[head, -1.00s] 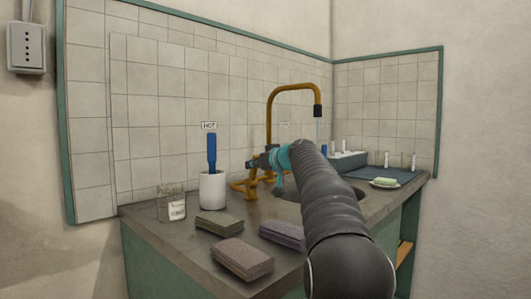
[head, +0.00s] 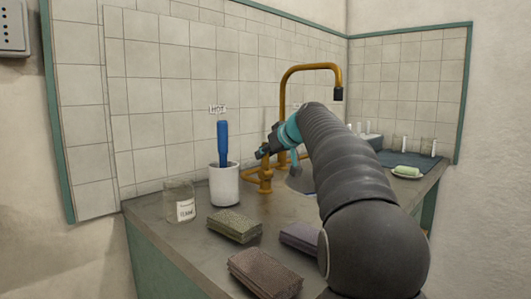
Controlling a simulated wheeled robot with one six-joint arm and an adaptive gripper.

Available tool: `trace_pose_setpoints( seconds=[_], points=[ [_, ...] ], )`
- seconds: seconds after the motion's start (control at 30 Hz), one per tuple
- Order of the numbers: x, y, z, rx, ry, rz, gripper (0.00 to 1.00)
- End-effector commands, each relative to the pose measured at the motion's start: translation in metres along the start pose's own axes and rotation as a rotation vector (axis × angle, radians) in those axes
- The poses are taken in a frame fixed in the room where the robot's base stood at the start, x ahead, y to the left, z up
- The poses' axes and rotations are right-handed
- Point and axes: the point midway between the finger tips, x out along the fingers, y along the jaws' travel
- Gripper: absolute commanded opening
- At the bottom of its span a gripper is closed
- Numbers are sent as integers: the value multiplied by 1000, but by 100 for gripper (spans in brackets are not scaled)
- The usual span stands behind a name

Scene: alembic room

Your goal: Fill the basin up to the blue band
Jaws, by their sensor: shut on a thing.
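The spout arches over the sink and ends in a dark nozzle (head: 338,94). I cannot tell whether water runs below the nozzle. A HOT label (head: 217,109) is on the tiles left of the tap.
Left of the tap stand a white cup (head: 224,187) with a blue-handled tool (head: 223,142) and a labelled glass jar (head: 180,203). Several sponges, one green (head: 235,226), lie in front. A soap dish (head: 407,174) sits at right.

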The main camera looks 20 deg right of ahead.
Motion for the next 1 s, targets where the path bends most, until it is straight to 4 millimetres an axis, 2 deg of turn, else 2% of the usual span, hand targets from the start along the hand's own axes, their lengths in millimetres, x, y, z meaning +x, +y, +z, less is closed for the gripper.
trace_pose_setpoints(
  seconds=[0.1, 0.13, 0.2, 0.5, 0.63, 0.77, 1.0],
  points=[
    [0, 1, -1, -1, 3, 4, 0],
    [0, 1, -1, -1, 3, 4, 32],
    [0, 1, -1, -1, 3, 3, 49],
    [0, 1, -1, -1, 2, 2, 51],
    [-8, 1, -1, -1, 3, 2, 51],
    [-27, 1, -2, -2, 4, 4, 51],
    [-75, 1, -1, -1, 5, 4, 51]
  ],
)
